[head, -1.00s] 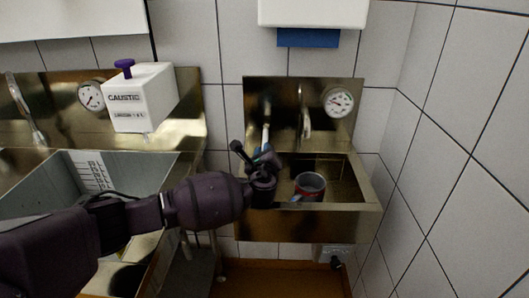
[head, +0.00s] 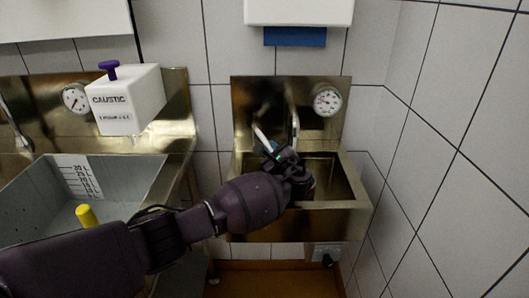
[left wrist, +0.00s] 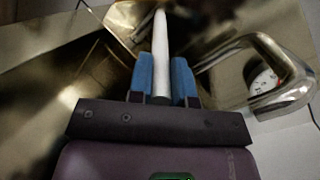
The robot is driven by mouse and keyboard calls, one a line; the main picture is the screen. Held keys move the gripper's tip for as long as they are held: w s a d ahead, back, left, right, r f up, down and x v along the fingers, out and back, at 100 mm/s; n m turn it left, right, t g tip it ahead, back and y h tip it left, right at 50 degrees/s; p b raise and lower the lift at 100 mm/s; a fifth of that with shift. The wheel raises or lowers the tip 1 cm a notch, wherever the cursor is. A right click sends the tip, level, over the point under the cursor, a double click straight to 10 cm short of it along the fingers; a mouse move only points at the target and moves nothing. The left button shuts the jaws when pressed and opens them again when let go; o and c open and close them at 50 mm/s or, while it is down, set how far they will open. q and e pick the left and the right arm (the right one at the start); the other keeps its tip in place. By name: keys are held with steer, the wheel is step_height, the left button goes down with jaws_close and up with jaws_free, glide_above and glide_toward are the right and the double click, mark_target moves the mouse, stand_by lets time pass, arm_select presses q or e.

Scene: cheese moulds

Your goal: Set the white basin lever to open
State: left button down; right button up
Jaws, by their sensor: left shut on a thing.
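The white lever (head: 261,136) is on the back of the steel basin (head: 335,220), leaning, with its upper end to the left. My left gripper (head: 269,149) is at the lever's lower end, in front of the basin's back panel. In the left wrist view, the white lever (left wrist: 160,45) stands between the two blue fingers of my left gripper (left wrist: 161,82), which are shut on it. The lever's lower part is hidden by the gripper. My right gripper is not in view.
A steel spout (left wrist: 275,75) is close to the right of the fingers. A gauge (head: 327,100) is on the back panel. My arm hides most of the mug seen earlier in the basin. A caustic dispenser (head: 128,100) hangs over the left sink, where a yellow object (head: 87,215) shows.

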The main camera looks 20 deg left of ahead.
arm_select(q)
steer(key=shift+w+d+n+g+y, duration=0.25)
steer(key=shift+n+g+y, duration=0.05)
steer(key=shift+y, duration=0.1)
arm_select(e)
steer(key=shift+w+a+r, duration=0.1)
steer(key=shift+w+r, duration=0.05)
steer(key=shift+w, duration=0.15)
arm_select(q)
steer(key=c, duration=1.1)
jaws_free()
steer(key=shift+o, duration=0.2)
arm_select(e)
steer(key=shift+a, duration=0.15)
arm_select(q)
steer(key=shift+s+d+r, duration=0.1)
steer(key=shift+s+d, duration=0.3)
steer(key=p+v, duration=0.2)
steer(key=v, duration=0.7)
steer(key=shift+s+d, duration=0.2)
steer(key=shift+s, duration=0.1)
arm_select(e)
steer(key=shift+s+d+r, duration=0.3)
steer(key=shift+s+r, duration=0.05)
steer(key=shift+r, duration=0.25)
